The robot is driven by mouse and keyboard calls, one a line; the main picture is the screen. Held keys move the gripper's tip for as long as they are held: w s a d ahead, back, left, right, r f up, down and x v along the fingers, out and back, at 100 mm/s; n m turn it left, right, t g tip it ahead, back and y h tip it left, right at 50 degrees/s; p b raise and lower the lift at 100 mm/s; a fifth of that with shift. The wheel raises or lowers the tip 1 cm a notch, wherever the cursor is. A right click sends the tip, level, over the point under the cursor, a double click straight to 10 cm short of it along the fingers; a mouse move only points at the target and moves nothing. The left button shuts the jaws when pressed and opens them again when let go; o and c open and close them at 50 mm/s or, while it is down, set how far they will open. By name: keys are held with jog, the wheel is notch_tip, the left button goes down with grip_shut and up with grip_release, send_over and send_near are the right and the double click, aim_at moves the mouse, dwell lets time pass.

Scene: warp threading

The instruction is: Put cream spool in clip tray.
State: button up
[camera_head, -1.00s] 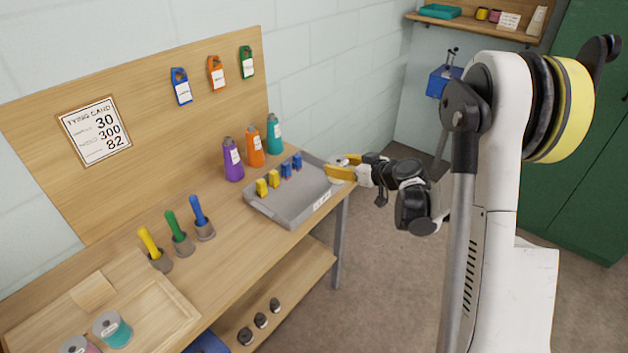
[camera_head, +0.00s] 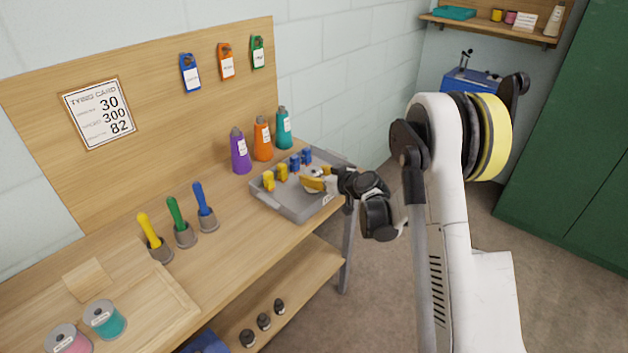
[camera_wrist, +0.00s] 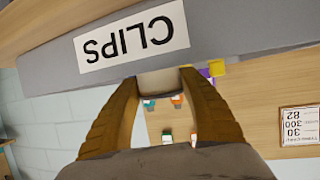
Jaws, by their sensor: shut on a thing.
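The grey clip tray (camera_head: 288,208) stands at the right end of the workbench, with yellow clips (camera_head: 269,181) and blue clips (camera_head: 295,163) along its far side. My gripper (camera_head: 314,181) reaches in from the right, over the tray's right part. Its yellow-brown fingers are shut on the cream spool (camera_head: 313,172), which appears within the tray's outline. I cannot tell whether it touches the tray floor. In the wrist view, the spool (camera_wrist: 158,83) sits between the fingertips, partly hidden by the tray wall (camera_wrist: 230,25) with its CLIPS label.
Purple (camera_head: 240,155), orange (camera_head: 263,142) and teal (camera_head: 284,130) bottles stand behind the tray. Several tools in cups (camera_head: 185,235) stand to the left. Pink (camera_head: 68,340) and teal (camera_head: 105,320) spools lie at the front left. Bare bench lies between the tools and tray.

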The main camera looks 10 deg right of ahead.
jog(key=shift+r, duration=0.1)
jog(key=o, duration=1.2)
jog(key=shift+f, duration=0.2)
jog(key=shift+c, duration=0.2)
